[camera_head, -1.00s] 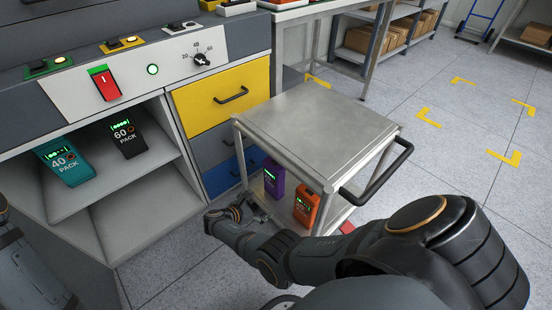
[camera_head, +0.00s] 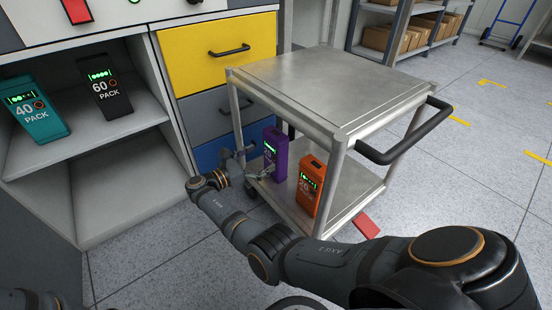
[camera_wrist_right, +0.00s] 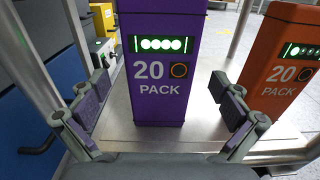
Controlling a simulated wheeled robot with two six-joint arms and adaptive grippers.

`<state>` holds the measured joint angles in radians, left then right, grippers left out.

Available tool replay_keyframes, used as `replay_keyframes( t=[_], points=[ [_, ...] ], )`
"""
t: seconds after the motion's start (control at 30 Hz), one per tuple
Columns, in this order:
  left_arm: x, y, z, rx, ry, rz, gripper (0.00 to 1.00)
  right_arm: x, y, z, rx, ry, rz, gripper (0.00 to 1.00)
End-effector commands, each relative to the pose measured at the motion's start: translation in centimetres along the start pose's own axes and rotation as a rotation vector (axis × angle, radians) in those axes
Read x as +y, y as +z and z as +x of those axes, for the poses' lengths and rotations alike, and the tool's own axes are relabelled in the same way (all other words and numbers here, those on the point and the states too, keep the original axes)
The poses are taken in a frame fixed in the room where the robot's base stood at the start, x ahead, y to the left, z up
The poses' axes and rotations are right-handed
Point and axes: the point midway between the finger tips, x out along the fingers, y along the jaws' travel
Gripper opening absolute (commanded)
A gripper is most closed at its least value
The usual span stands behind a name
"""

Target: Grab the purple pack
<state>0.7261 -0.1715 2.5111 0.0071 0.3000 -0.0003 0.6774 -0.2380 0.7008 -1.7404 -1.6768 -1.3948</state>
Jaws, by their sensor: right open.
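The purple pack (camera_head: 275,152), marked 20, stands upright on the lower shelf (camera_head: 346,190) of the metal cart. It also fills the middle of the right wrist view (camera_wrist_right: 160,60), with green lights on its face. My right gripper (camera_head: 252,164) is at the cart's open side, just in front of the pack. In the right wrist view the gripper's open fingers (camera_wrist_right: 160,88) stand to the left and right of the pack's lower part, with gaps on both sides; nothing is held. My left gripper is out of view.
An orange pack (camera_head: 309,186), also marked 20, stands close to the right of the purple one. The cart's top (camera_head: 335,90) overhangs both packs, and a metal post stands close by. A teal pack (camera_head: 34,112) and a black pack (camera_head: 106,88) are in the cabinet at left.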

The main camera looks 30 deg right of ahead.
Motion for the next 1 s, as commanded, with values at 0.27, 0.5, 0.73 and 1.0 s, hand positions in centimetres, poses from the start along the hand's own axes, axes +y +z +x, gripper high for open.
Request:
replay_keyframes(
  t=[0.27,0.5,0.73,1.0],
  points=[
    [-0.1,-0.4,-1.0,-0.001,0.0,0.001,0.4,-0.1,-0.6,1.6,-0.001,0.0,0.001,1.0],
    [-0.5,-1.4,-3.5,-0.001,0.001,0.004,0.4,-0.1,-0.9,5.5,-0.001,0.0,0.002,1.0],
    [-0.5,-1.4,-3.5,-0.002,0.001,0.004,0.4,-0.1,-0.5,6.0,0.001,0.002,0.0,1.0],
    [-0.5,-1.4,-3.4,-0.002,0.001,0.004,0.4,-0.1,-0.5,6.0,0.001,0.002,0.0,0.71]
  ],
)
